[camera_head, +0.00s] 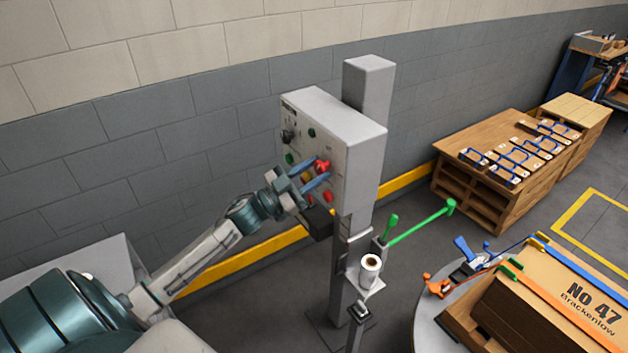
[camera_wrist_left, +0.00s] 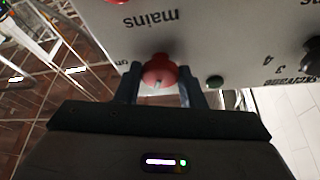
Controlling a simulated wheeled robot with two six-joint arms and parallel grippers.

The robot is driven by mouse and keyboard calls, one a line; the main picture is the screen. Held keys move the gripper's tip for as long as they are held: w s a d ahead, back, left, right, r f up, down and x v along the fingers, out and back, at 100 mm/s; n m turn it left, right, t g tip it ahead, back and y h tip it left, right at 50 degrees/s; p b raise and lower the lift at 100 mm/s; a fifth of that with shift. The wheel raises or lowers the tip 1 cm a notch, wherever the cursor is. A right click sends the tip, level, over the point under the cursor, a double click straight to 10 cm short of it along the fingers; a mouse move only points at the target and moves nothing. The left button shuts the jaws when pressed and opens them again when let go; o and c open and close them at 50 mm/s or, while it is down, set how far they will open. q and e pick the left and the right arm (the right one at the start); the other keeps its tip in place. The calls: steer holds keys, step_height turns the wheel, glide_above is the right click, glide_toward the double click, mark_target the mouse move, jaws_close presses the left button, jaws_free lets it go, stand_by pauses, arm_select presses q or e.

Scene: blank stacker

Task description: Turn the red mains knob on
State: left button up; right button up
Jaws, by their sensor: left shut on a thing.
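The red mains knob (camera_head: 322,166) is on the front face of a grey control box (camera_head: 364,160) mounted on a post. My left gripper (camera_head: 317,178) reaches it from the left, with its blue fingers on either side of the knob. A pale line shows on the knob's near side. The fingers are shut on the knob. My right gripper is not in view.
Other knobs, including a black one (camera_head: 288,136), and green and red buttons share the panel. A white roll (camera_head: 370,268) stands on a bracket below. A green arm (camera_head: 420,224) sticks out to the right. A turntable (camera_head: 428,318) with a crate and a pallet stack (camera_head: 470,200) stand further right.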

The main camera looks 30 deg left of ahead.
arm_select(q)
steer(key=m+g+h, duration=0.1)
steer(key=m, duration=0.1)
steer(key=m+b, duration=0.1)
steer(key=m, duration=0.1)
steer(key=shift+a+f+g+h, duration=0.1)
steer(key=shift+g+h, duration=0.3)
steer(key=m+g+b, duration=0.1)
steer(key=m, duration=0.2)
steer(key=shift+w+m+h, duration=0.1)
steer(key=shift+m+h, duration=0.3)
steer(key=m, duration=0.1)
steer(key=m+g, duration=0.2)
steer(key=m, duration=0.1)
steer(key=shift+a+r+b, duration=0.1)
steer(key=shift+r+b, duration=0.15)
steer(key=shift+b, duration=0.15)
steer(key=shift+m+g, duration=0.8)
steer(key=shift+m, duration=1)
steer(key=o, duration=1)
